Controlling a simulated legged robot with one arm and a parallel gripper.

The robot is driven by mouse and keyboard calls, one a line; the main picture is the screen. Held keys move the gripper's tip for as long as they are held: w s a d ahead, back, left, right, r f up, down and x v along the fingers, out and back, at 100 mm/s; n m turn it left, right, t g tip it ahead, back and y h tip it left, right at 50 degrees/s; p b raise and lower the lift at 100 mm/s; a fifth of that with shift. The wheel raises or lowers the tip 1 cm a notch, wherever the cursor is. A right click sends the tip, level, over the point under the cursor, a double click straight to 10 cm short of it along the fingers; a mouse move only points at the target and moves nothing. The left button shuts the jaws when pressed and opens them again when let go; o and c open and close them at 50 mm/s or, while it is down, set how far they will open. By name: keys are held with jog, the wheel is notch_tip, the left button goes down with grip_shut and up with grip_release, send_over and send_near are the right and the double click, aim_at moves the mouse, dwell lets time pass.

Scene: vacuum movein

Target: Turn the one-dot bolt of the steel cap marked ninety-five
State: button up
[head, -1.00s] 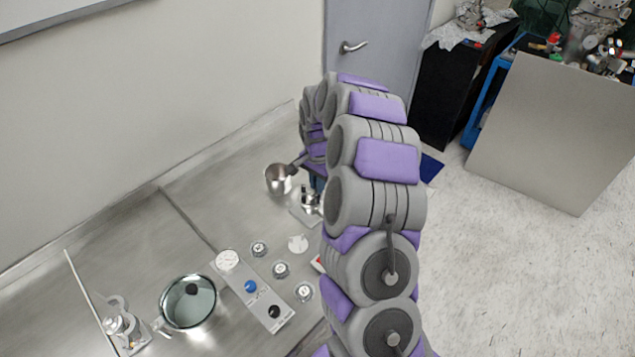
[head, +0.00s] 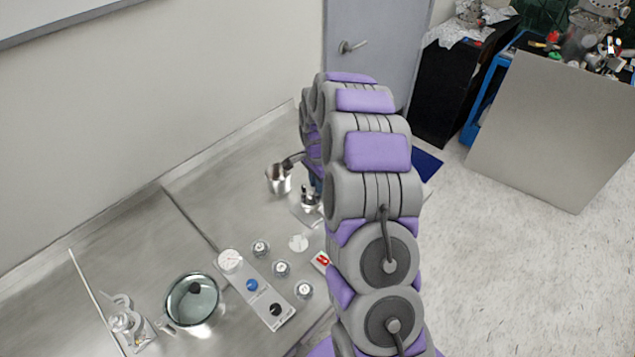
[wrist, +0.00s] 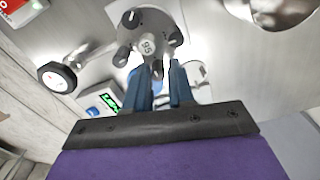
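The steel cap (wrist: 150,45) marked 95 is in the upper middle of the wrist view, with several knob-like bolts around its rim. The dots on the bolts are too small to read. One bolt (wrist: 157,69) on the near rim lies between the tips of my gripper (wrist: 163,72). Its two blue fingers stand apart with a gap between them, so it looks open; whether they touch the bolt is unclear.
A steel cup (head: 279,180) stands near the fixture in the head view. A control panel (head: 268,304), several small round parts and a glass-topped vessel (head: 191,303) are on the bench (head: 135,240).

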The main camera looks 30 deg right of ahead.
jog(key=o, duration=0.3)
notch_tip(320, 180, up, 17)
jog(key=p, duration=0.2)
jog(key=shift+r, duration=0.15)
dwell(0.5)
